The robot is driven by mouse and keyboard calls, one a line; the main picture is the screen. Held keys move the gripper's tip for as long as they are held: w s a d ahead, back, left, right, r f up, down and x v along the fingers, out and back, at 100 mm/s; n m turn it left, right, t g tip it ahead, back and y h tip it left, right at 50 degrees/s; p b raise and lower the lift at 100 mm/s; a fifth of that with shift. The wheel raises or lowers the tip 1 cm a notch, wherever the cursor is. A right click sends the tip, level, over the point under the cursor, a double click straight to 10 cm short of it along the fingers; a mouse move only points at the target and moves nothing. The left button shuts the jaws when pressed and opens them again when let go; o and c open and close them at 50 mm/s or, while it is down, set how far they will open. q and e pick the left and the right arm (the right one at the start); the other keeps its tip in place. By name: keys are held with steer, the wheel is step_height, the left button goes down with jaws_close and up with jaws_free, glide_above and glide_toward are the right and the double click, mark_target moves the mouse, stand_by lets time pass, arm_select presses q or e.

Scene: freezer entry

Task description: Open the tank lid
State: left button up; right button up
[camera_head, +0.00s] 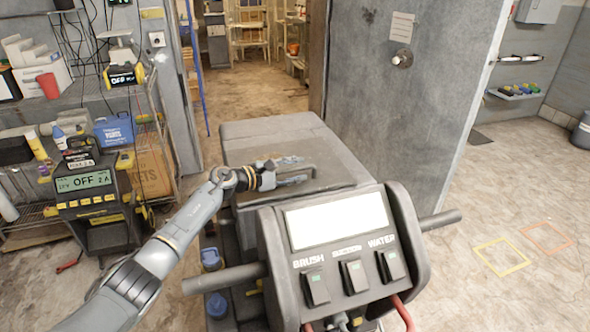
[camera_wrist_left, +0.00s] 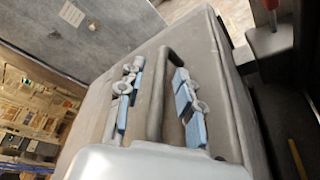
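The tank lid (camera_head: 270,133) is the grey, flat top of the floor-cleaning machine. It is down on the tank and fills much of the left wrist view (camera_wrist_left: 205,40). A raised grey bar handle (camera_wrist_left: 158,95) stands on the lid. My left gripper (camera_head: 292,171) reaches in from the left over the lid, at the handle. In the left wrist view its two blue-padded fingers (camera_wrist_left: 156,98) are apart, one on each side of the handle bar. Gaps show between bar and fingers, so it does not look clamped. My right gripper is not in view.
The machine's control panel (camera_head: 338,215), with BRUSH and WATER switches, stands in front of the lid, with handlebars at both sides. A shelf with chargers (camera_head: 90,185) is at the left. A grey wall (camera_head: 415,110) stands behind right. Floor at the right is clear.

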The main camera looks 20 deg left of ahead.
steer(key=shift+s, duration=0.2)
arm_select(q)
steer(key=shift+c, duration=1.2)
jaws_close()
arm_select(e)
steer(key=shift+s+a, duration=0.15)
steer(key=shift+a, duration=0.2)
arm_select(q)
steer(key=shift+r, duration=0.1)
